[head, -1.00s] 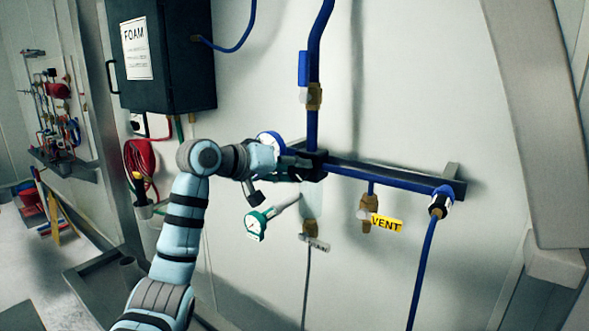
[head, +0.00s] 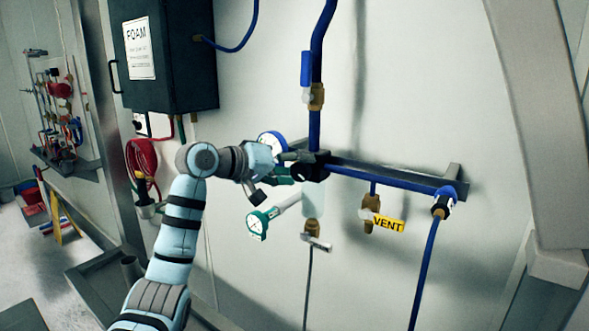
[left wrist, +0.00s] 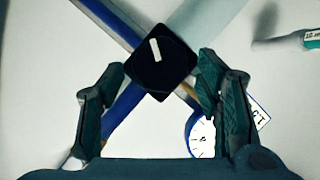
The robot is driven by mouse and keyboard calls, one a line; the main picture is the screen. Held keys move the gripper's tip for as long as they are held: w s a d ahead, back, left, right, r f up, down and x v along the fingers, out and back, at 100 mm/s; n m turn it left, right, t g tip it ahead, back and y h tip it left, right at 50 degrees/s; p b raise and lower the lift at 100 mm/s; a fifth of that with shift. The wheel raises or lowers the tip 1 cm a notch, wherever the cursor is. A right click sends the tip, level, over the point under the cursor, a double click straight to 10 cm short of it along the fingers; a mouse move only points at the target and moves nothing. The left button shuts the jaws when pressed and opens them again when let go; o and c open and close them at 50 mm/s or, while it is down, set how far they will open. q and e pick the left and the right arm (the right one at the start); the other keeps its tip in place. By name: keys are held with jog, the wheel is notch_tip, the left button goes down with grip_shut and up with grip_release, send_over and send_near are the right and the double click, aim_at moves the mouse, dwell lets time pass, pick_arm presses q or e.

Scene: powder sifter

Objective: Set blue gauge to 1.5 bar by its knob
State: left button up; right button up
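The blue gauge (head: 271,142) has a blue rim and white face and is partly hidden by my left gripper in the head view. In the left wrist view the blue gauge (left wrist: 203,138) sits at lower right, partly behind a finger; its reading is too small to tell. In the head view my left gripper (head: 290,167) is at the pipe junction. My right gripper is not in view.
A green gauge (head: 257,223) hangs just below my gripper. A blue pipe (head: 390,182) runs right to a yellow VENT tag (head: 388,225) and a hose fitting (head: 442,203). A dark FOAM box (head: 170,60) is on the wall at upper left.

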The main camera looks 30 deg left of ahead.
pick_arm(q)
jog(key=shift+s, duration=0.15)
jog(key=v, duration=1.1)
jog(key=shift+s+a, duration=0.2)
jog(key=shift+s, duration=0.05)
jog(key=shift+r, duration=0.15)
